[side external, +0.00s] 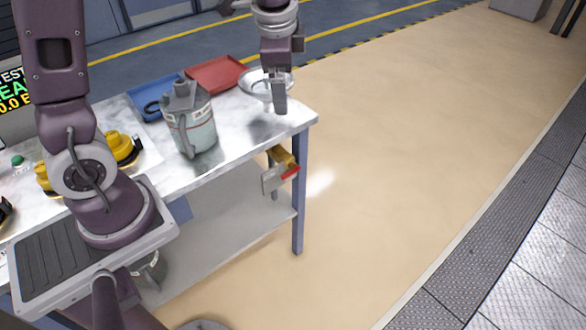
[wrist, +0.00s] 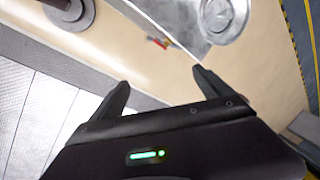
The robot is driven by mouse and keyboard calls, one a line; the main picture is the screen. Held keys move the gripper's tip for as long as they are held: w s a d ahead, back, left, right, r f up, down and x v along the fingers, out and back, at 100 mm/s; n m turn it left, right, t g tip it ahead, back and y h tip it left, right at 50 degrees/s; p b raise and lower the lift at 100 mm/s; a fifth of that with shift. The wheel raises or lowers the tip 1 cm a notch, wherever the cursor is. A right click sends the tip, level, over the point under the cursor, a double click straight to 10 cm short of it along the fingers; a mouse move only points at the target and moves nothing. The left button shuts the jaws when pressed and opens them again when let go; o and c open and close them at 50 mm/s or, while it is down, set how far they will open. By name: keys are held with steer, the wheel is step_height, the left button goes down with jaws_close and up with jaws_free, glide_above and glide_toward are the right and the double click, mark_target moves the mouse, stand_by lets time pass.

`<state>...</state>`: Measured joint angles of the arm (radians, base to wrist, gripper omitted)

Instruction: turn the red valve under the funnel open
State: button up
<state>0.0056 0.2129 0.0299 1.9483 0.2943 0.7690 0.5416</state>
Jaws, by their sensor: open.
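The red valve handle (side external: 291,172) sits on a yellow fitting (side external: 282,156) under the table's near right corner, beside a grey plate (side external: 272,179). In the wrist view the red handle (wrist: 157,44) is small, beyond the fingertips. The funnel (side external: 254,84) is a pale metal bowl at the table's right end, partly hidden behind my gripper; it also shows in the wrist view (wrist: 222,18). My gripper (side external: 280,110) is above the table's corner, higher than the valve and apart from it. Its fingers are open and empty in the wrist view (wrist: 160,77).
A grey coolant jug (side external: 190,125) stands on the marble-topped table (side external: 232,137). A red tray (side external: 215,75) and a blue tray (side external: 143,100) lie behind. A table leg (side external: 300,205) stands close by the valve. The floor right of the table is clear.

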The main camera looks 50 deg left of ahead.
steer(key=w+a+f+m+g, duration=0.1)
steer(key=w+a+f+m, duration=0.1)
steer(key=w+f, duration=0.4)
steer(key=m+g+y, duration=0.2)
steer(key=m, duration=0.6)
glide_above(291, 171)
steer(key=d, duration=0.4)
step_height(291, 171, down, 24)
steer(key=x, duration=0.7)
steer(key=shift+w+a+f, duration=0.1)
steer(key=shift+w+a, duration=0.05)
steer(key=shift+a, duration=0.05)
steer(key=c, duration=1.4)
steer(key=shift+o, duration=0.2)
